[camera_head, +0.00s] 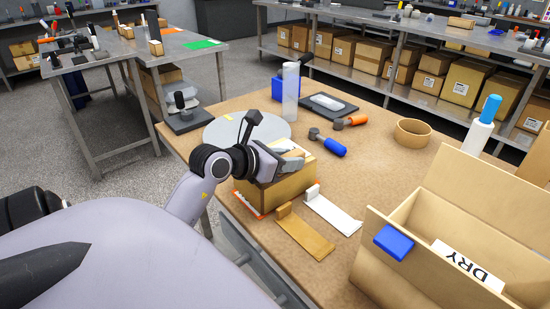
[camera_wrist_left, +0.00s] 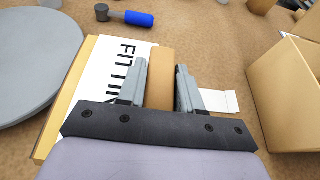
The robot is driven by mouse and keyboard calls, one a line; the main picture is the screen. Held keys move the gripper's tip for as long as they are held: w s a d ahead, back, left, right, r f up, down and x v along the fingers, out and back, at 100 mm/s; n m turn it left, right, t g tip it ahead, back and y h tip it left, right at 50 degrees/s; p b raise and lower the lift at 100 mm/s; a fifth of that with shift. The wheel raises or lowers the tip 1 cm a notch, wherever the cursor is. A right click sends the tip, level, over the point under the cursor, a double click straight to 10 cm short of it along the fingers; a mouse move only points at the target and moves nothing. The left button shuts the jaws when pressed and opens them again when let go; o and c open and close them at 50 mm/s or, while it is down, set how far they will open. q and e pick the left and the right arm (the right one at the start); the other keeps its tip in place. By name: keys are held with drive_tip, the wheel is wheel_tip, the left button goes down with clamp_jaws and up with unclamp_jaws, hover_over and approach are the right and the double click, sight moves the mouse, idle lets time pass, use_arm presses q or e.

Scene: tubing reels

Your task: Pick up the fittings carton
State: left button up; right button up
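The fittings carton (camera_head: 290,192) is a tan box near the left edge of the workbench. In the left wrist view its white label (camera_wrist_left: 113,70), with part of the word "FITTIN" showing, lies left of the fingers. A narrow gap seems to show on the right side of the strip. My right gripper is not in view.
A round grey disc (camera_head: 222,130) lies behind the carton. A tan bracket (camera_head: 308,236) and a white bracket (camera_head: 335,212) lie close to its right. An open box marked "DRY" (camera_head: 378,240) stands at the right. Blue-handled (camera_head: 335,147) and orange-handled (camera_head: 355,121) tools lie behind.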

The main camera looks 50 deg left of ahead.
use_arm(q)
clamp_jaws()
idle(1.0)
drive_tip(key=shift+r, duration=0.15)
drive_tip(key=shift+r, duration=0.1)
